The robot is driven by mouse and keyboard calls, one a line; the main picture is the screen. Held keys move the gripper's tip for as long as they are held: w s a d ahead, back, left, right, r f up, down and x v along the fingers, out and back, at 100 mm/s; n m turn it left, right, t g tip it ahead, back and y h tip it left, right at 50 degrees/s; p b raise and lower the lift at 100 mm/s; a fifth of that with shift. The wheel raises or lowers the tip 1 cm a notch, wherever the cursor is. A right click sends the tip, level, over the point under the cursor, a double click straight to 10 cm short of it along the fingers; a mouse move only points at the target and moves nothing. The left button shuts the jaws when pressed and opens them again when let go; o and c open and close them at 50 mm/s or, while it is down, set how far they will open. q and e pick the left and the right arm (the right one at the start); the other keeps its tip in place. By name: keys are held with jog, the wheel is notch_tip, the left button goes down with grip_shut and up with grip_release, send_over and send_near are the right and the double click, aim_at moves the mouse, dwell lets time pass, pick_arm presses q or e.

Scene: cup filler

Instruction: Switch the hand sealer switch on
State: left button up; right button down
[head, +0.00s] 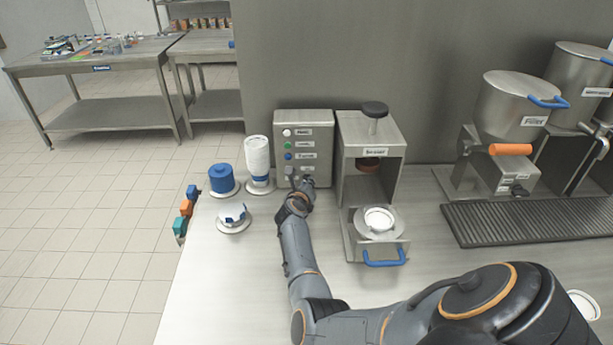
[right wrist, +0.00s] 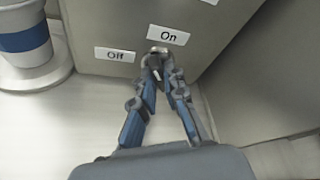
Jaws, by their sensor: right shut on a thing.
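The grey control box (head: 318,118) stands at the back of the table. It has several coloured buttons with labels on its front. My right gripper (head: 301,184) is at the lower front of this box. In the right wrist view my right gripper (right wrist: 157,74) is shut on the small metal switch (right wrist: 157,53). The switch sits near the "On" label (right wrist: 168,35), with the "Off" label (right wrist: 115,54) to the left. The fingers partly hide the switch, so its exact position is hard to tell. My left gripper is not in view.
The sealer (head: 371,130) stands just right of the box, with a cup (head: 379,219) on its pulled-out holder. The filler (head: 515,100) is at the right.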

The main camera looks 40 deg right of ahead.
jog(key=m+y+p, duration=0.1)
jog(key=p, duration=0.1)
jog(key=m+t+y+p, duration=0.1)
jog(key=m+p, duration=0.1)
jog(key=p, duration=0.1)
jog(key=shift+s+r, duration=0.15)
jog(key=shift+r, duration=0.05)
jog(key=shift+d+f+m+t+y+p, duration=0.1)
jog(key=shift+f+m+t+y+p, duration=0.15)
jog(key=shift+m+y+p, duration=0.75)
jog(key=shift+h+p, duration=0.4)
jog(key=shift+h, duration=0.1)
jog(key=c, duration=1.4)
grip_release()
jog(key=shift+d+r, duration=0.1)
jog(key=shift+s+d+r, duration=0.2)
jog(key=shift+s+r, duration=0.15)
jog(key=shift+s, duration=0.25)
jog(key=shift+s+a+r, duration=0.15)
jog(key=shift+s+a, duration=0.2)
jog(key=shift+a, duration=0.15)
jog(key=v, duration=1)
jog(key=shift+a+f, duration=0.25)
jog(key=shift+a, duration=0.15)
